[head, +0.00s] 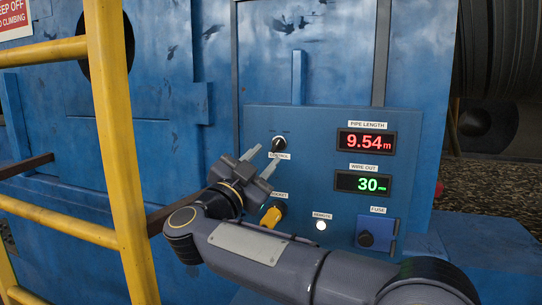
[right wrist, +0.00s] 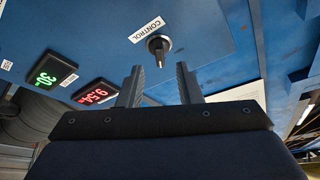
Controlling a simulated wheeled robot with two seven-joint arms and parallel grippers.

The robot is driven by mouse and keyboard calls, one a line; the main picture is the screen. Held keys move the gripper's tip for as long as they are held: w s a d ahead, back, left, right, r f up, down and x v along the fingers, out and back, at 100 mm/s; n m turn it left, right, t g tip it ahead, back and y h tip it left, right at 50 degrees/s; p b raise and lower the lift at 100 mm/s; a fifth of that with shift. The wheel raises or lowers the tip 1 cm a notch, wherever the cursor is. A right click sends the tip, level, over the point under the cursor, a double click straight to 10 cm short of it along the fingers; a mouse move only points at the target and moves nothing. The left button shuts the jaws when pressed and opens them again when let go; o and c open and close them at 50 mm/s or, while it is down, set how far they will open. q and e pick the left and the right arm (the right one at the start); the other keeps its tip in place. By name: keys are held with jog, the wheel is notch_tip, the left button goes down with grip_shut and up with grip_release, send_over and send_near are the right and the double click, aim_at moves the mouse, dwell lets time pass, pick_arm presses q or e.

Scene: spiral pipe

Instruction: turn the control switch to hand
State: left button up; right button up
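The control switch (head: 279,144) is a small dark knob at the upper left of the blue control panel (head: 320,190). Its white label, partly covered in the head view, reads CONTROL (right wrist: 147,30) in the right wrist view. There the switch (right wrist: 159,46) is a round black knob with a narrow handle. My right gripper (head: 260,159) is open, just below and left of the switch in the head view. In the right wrist view its two fingers (right wrist: 158,76) stand apart, with the knob beyond the tips and between them. I see no contact. My left gripper is not in view.
A yellow-orange knob (head: 271,217) sits just below my right gripper. Red 9.54 (head: 366,142) and green 30 (head: 362,183) displays are at right, above a fuse box (head: 377,234). A lit white remote light (head: 321,226) is beside it. Yellow railing (head: 117,140) stands at left.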

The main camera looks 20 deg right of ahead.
jog(key=v, duration=0.3)
jog(key=w+d+r+n+t+y, duration=0.2)
jog(key=d+r+n+t+y, duration=0.15)
jog(key=n+t+y, duration=0.3)
jog(key=s+d+f+n+g+y, duration=0.1)
jog(key=s+f+g+y, duration=0.3)
jog(key=s+f, duration=0.7)
jog(key=s+d+f+n+g+y+p, duration=0.1)
jog(key=s+f+n+g+y, duration=0.3)
jog(key=s+f, duration=0.7)
jog(key=s+d+f+n+g+y, duration=0.2)
jog(key=s+f+g+y, duration=0.3)
jog(key=f, duration=0.9)
jog(key=s+d+g, duration=0.1)
jog(key=s+g, duration=0.2)
jog(key=s, duration=0.2)
jog(key=shift+s+d+p, duration=0.15)
jog(key=shift+s+p, duration=0.2)
jog(key=shift+s, duration=0.05)
